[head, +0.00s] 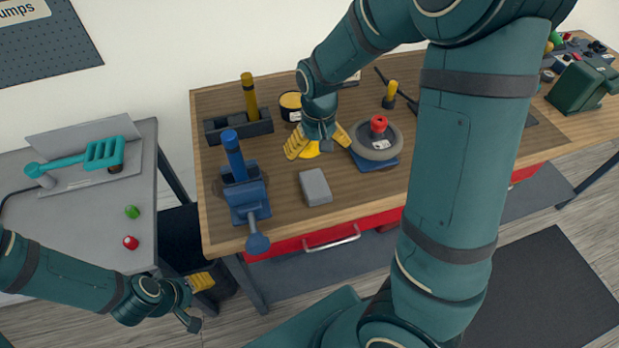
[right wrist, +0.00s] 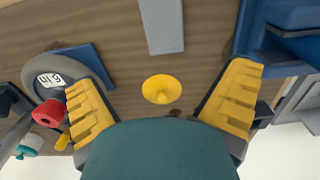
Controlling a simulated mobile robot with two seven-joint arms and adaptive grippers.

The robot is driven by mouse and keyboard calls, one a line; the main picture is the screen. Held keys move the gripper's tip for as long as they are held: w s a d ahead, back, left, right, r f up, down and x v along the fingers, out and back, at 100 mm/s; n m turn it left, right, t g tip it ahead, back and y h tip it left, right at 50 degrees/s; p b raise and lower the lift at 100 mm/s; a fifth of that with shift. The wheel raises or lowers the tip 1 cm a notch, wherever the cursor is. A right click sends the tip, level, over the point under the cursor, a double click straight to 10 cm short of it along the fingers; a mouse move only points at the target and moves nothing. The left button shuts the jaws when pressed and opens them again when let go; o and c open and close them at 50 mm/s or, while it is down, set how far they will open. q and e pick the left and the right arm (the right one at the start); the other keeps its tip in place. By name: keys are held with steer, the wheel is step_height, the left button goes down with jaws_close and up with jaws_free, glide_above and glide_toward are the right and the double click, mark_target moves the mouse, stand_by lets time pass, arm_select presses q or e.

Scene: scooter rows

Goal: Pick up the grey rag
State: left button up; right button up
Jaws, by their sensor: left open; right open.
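The grey rag (head: 315,187) looks like a small folded rectangular block lying flat on the wooden bench top. In the right wrist view the grey rag (right wrist: 162,25) is at the top middle, beyond my fingertips. My right gripper (head: 319,143) is open above the bench, behind the rag in the head view and apart from it. In the wrist view a small yellow round piece (right wrist: 161,89) lies between the spread fingers of my right gripper (right wrist: 160,100). My left gripper (head: 200,283) is low at the left, away from the bench top, open.
A blue vise (head: 243,190) stands left of the rag. A wheel with a red knob (head: 377,140) on a blue base is to the right. Behind are a dark tray (head: 238,127) and yellow tin (head: 290,105). A red drawer (head: 330,237) is under the front edge.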

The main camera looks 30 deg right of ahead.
mark_target(315, 183)
steer(key=f, duration=0.3)
steer(key=f+b, duration=0.1)
steer(key=f, duration=0.3)
steer(key=shift+s+f, duration=0.2)
steer(key=shift+f, duration=0.1)
steer(key=shift+s+a+f+b, duration=0.15)
steer(key=shift+f+b, duration=0.15)
steer(key=shift+f, duration=0.55)
steer(key=shift+w+a+f+b, duration=0.1)
steer(key=shift+f+b, duration=0.15)
steer(key=shift+f, duration=0.65)
steer(key=shift+s+a+f+b, duration=0.15)
steer(key=shift+f+b, duration=0.15)
steer(key=shift+f, duration=0.55)
arm_select(q)
steer(key=f, duration=0.1)
steer(key=s+f, duration=0.1)
steer(key=shift+s+d+f, duration=0.1)
steer(key=shift+s+f, duration=0.05)
steer(key=shift+f, duration=0.25)
arm_select(e)
steer(key=shift+w, duration=0.1)
steer(key=c, duration=1.1)
